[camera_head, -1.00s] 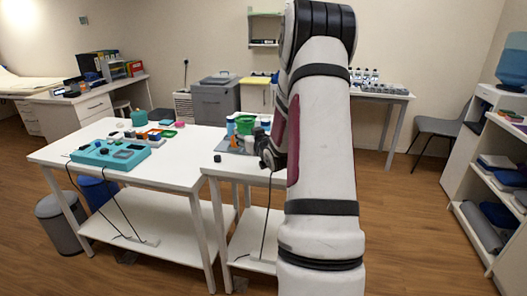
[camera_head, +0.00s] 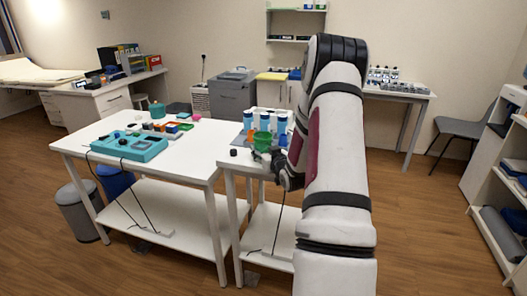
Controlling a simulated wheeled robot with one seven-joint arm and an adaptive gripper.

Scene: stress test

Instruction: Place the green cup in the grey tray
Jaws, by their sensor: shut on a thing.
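The green cup (camera_head: 262,141) is upright at the right-hand white table, in front of several blue-and-white cylinders. My gripper (camera_head: 262,154) is at the cup's lower right side and looks shut on it, but the fingers are small and dark. I cannot tell whether the cup's base touches anything. A grey flat surface, which looks like the grey tray (camera_head: 240,141), shows just left of the cup; the cup, cylinders and my arm hide most of it.
Blue-and-white cylinders (camera_head: 248,119) stand behind the cup. A small black round thing (camera_head: 233,152) lies to its left. An orange thing (camera_head: 250,136) is close beside the cup.

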